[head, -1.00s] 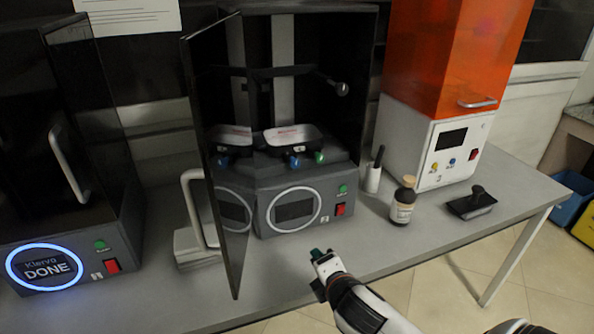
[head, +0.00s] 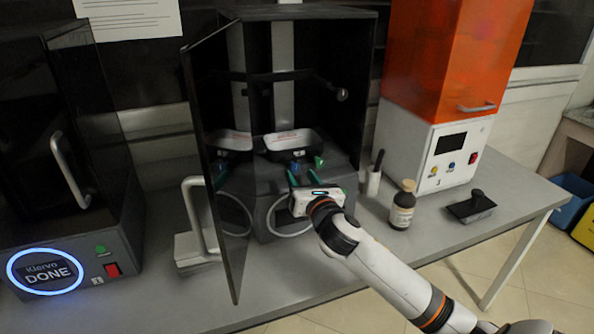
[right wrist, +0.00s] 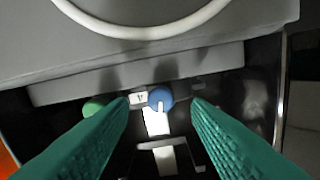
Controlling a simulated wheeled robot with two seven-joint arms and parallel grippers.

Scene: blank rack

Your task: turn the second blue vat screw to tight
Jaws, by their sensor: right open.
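The dark vat (head: 312,142) sits inside the open black printer, with a blue screw (head: 295,163) and a green screw (head: 319,161) at its front. In the right wrist view the blue screw (right wrist: 160,98) has a pale line on it and lies between my fingertips in the picture. The green screw (right wrist: 93,106) is to its left there, partly behind a finger. My right gripper (head: 314,178) is open at the printer's front, with teal fingers (right wrist: 160,106) pointing at the vat. I cannot tell whether they touch the blue screw. My left gripper is not in view.
The printer's door (head: 213,170) stands open on the left with a pale handle. An orange-topped machine (head: 436,140), a brown bottle (head: 402,206) and a dark scraper-like tool (head: 471,206) are on the right. Another black machine (head: 60,246) reading DONE is at far left.

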